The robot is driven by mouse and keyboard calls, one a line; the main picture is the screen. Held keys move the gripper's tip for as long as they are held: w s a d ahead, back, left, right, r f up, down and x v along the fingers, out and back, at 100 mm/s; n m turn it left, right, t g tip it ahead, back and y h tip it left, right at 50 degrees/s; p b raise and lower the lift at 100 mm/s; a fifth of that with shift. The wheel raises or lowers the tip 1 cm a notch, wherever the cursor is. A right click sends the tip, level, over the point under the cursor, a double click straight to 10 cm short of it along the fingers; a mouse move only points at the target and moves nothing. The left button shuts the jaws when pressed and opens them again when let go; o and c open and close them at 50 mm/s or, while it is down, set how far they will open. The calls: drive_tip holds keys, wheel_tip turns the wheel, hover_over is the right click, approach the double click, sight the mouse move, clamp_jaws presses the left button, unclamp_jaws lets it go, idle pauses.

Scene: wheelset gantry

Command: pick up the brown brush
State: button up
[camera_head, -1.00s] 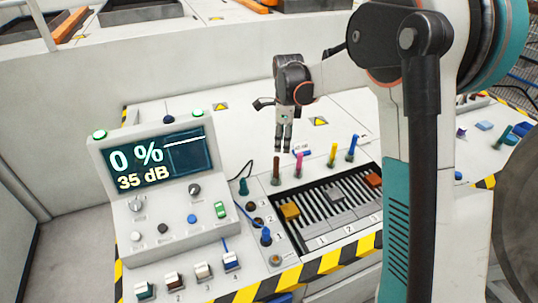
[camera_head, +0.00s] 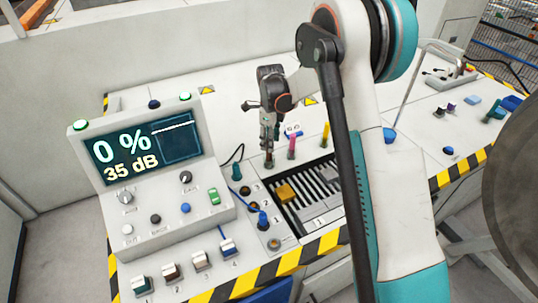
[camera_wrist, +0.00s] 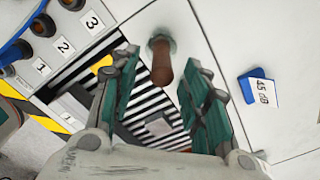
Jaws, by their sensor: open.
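The brown brush (camera_wrist: 161,66) stands upright in a holder behind the striped rack, seen from above in the wrist view. In the head view its lower part (camera_head: 268,160) shows under my gripper (camera_head: 268,143), and the rest is hidden by the fingers. In the wrist view my gripper (camera_wrist: 168,85) is open, with its teal finger pads on the left and right and the brush between them near the tips. I cannot tell whether either pad touches it.
Pink (camera_head: 292,146) and yellow (camera_head: 325,134) brushes stand to the right. A console with a screen (camera_head: 145,148) stands at the left. The black-striped rack (camera_head: 300,205) lies in front. A blue tag marked 45 dB (camera_wrist: 258,90) lies to the right of the brush in the wrist view.

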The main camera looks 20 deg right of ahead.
drive_tip(key=f+b, duration=0.1)
drive_tip(key=f, duration=0.1)
drive_tip(key=f+b, duration=0.1)
drive_tip(key=f, duration=0.2)
drive_tip(key=shift+w+a+f, duration=0.1)
drive_tip(key=shift+w+a, duration=0.05)
drive_tip(key=shift+w, duration=0.05)
clamp_jaws()
